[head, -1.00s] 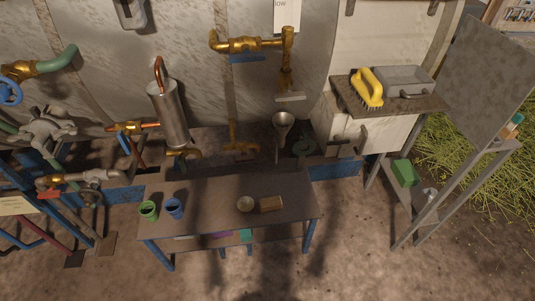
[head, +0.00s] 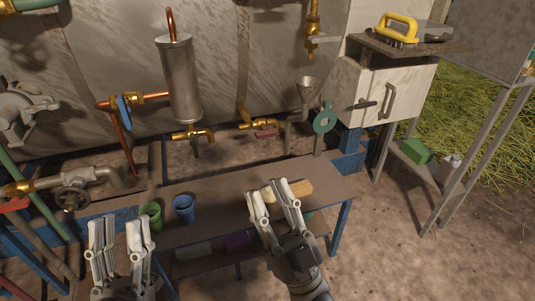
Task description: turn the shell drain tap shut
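A steel cylinder (head: 181,80) with a copper pipe on top stands against the large metal vessel. Below it is a brass tap (head: 193,133) with a dark green lever hanging down. To its right is another brass tap (head: 252,124) with a dull red lever lying roughly sideways. No label shows which one is the shell drain tap. My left gripper (head: 119,232) is open and empty at the lower left, well apart from both taps. My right gripper (head: 270,193) is open, in front of the bench and below the taps, touching neither. It partly covers the bench top.
The bench (head: 225,187) holds a green cup (head: 150,214), a blue cup (head: 183,208) and a wooden block (head: 297,188). A funnel (head: 306,92) and a green ring-shaped part (head: 323,119) stand right of the taps. A valve with a blue lever (head: 124,112) is left of the cylinder.

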